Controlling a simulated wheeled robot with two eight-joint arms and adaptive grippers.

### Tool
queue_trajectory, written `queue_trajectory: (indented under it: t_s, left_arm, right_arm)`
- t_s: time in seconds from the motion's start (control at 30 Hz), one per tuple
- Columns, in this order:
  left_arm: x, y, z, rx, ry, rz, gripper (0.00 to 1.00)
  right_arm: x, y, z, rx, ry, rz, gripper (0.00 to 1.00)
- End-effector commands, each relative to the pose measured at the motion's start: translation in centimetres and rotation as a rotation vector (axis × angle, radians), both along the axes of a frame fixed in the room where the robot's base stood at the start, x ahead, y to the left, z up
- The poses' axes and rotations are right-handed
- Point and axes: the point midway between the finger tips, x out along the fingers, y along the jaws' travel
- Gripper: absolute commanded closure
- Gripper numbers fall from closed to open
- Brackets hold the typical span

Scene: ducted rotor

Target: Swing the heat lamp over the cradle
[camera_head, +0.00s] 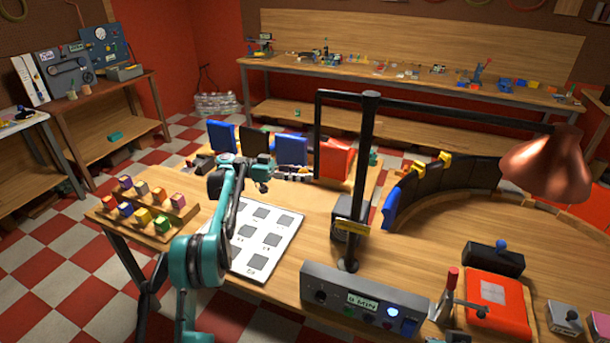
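The heat lamp has a copper shade (548,168) at the right, hung from a black arm (460,113) on an upright black post (366,170). A thinner black rod (317,130) runs left from the post top and bends down. My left gripper (298,174) is beside the lower end of that rod, left of the post. Its fingers are small and cluttered by things behind, so I cannot tell whether they are open or touch the rod. I cannot tell for sure which thing is the cradle.
A control box (362,305) reading "8 MIN" stands before the post. A red fixture (497,305) with a lever is at the front right. A curved black rack (425,185) lies behind. A white panel (275,215) and a rack of coloured cubes (150,220) are left.

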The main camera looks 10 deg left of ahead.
Motion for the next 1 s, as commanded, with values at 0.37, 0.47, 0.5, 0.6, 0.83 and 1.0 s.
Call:
queue_trajectory:
  t_s: [0.37,0.47,0.5,0.6,0.83,1.0]
  left_arm:
    - [0.1,0.0,0.2,-0.003,-0.001,0.005,0.49]
    - [0.1,0.6,0.1,-0.002,-0.001,0.005,0.49]
    - [0.1,1.1,0.1,-0.003,0.000,0.007,0.49]
    - [0.1,2.7,0.1,-0.003,0.000,0.008,0.49]
    - [0.0,6.4,0.1,-0.004,0.000,0.008,0.49]
    - [-0.1,7.5,0.1,-0.004,0.000,0.007,0.49]
  right_arm:
    - [0.0,0.0,0.0,0.000,0.000,0.000,1.00]
    - [0.0,0.0,0.0,0.000,0.000,0.000,1.00]
    - [0.0,0.0,0.0,0.000,0.000,0.000,1.00]
    - [0.0,0.0,0.0,0.000,0.000,0.000,1.00]
    - [0.0,0.0,0.0,0.000,0.000,0.000,1.00]
    - [0.0,0.0,0.0,0.000,0.000,0.000,1.00]
